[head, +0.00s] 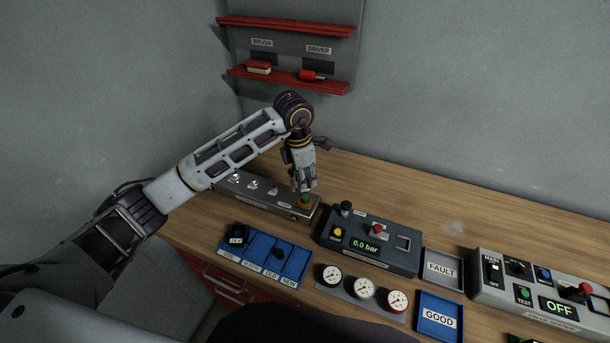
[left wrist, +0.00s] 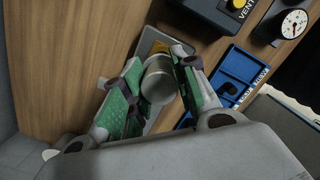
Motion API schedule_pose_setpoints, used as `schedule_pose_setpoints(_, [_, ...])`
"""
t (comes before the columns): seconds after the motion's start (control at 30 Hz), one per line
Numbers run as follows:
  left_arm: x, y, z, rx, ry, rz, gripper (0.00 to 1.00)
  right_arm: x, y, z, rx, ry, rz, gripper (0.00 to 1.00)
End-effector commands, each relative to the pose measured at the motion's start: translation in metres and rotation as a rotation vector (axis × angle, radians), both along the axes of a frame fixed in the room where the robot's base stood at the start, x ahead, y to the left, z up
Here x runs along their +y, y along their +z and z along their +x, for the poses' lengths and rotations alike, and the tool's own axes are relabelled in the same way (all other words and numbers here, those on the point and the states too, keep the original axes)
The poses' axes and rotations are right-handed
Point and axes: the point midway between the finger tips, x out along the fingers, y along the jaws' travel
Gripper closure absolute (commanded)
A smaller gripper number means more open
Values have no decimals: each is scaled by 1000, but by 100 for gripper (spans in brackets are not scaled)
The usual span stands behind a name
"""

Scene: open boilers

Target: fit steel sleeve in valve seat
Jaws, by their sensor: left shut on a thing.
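My left gripper (head: 306,186) points down over the right end of a long grey steel block (head: 240,196) on the bench. In the left wrist view, its green-padded fingers (left wrist: 160,88) are shut on a smooth grey steel sleeve (left wrist: 158,84). A grey plate with an orange-brown patch (left wrist: 160,47) lies just beyond the sleeve. The fingers and sleeve cover the valve seat, so I cannot tell whether the sleeve is in it or above it. My right gripper is not in view.
A blue compartment tray (head: 263,242) holds dark pieces in front of the block. A pressure box reading 0.0 bar (head: 368,240) stands close to its right. Gauges (head: 364,288), a FAULT tray (head: 443,283), a GOOD tray (head: 437,332) and a control box (head: 540,310) lie further right.

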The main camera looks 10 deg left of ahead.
Motion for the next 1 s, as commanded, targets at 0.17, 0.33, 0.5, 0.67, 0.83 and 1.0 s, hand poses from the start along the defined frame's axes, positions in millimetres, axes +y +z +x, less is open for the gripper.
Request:
schedule_pose_setpoints(0.17, [0, -13, 0, 1, 0, 0, 95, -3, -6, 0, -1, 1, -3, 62])
schedule_pose_setpoints(0.33, [0, -23, 0, 0, 0, 0, 95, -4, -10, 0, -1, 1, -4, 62])
schedule_pose_setpoints(0.5, [0, -27, 0, 0, 0, 0, 95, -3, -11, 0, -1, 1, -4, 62])
schedule_pose_setpoints(0.67, [0, -27, 0, 0, -1, 0, 95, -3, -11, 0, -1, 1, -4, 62])
schedule_pose_setpoints(0.83, [0, -27, 0, 0, -1, 0, 95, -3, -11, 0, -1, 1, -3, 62])
schedule_pose_setpoints(1.0, [0, -27, 0, 0, -1, 0, 95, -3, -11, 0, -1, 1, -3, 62])
